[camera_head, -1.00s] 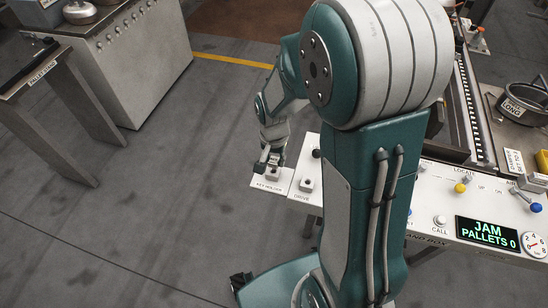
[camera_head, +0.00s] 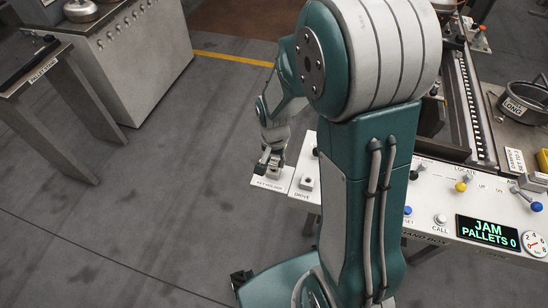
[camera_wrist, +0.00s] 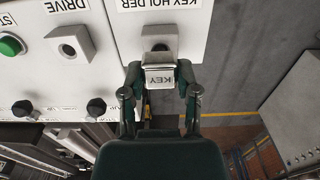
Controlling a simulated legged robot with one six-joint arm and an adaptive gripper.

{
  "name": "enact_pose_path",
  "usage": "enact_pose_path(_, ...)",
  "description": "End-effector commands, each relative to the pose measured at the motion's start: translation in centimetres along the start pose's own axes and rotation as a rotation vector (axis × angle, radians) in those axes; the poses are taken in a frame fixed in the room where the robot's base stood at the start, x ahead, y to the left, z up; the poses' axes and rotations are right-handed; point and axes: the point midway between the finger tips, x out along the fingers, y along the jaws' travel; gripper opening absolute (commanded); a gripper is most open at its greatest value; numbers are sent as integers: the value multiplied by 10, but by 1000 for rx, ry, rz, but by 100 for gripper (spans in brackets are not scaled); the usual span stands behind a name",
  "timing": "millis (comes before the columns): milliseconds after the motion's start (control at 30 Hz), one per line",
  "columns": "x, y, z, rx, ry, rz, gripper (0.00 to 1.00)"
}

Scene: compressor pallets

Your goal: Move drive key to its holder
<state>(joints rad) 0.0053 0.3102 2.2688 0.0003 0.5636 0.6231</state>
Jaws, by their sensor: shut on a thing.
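My gripper (camera_head: 268,163) is over the key holder plate (camera_head: 262,183) at the left end of the white panel. In the wrist view my gripper (camera_wrist: 157,80) is shut on the drive key (camera_wrist: 159,76), a grey block marked KEY. The key holder (camera_wrist: 160,36) is a pale block with a dark opening, just beyond the key. The key overlaps the holder's near side in this view; I cannot tell whether they touch.
The panel carries a green button (camera_wrist: 11,45), black knobs (camera_wrist: 96,107) and a display (camera_head: 487,232) reading JAM PALLETS 0. A pallet stand (camera_head: 60,85) and grey cabinet (camera_head: 130,60) stand at the left. Open floor lies between them and the panel.

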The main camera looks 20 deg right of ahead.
Motion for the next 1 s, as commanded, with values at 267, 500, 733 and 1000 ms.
enact_pose_path(267, 6, 0, 0, 0, -1, 1, 0)
enact_pose_path(500, 11, 0, 0, 0, -1, 0, 0)
enact_pose_path(733, 16, 0, 0, 0, -1, 1, 0)
enact_pose_path(1000, 18, 0, 0, 0, 0, 0, 82)
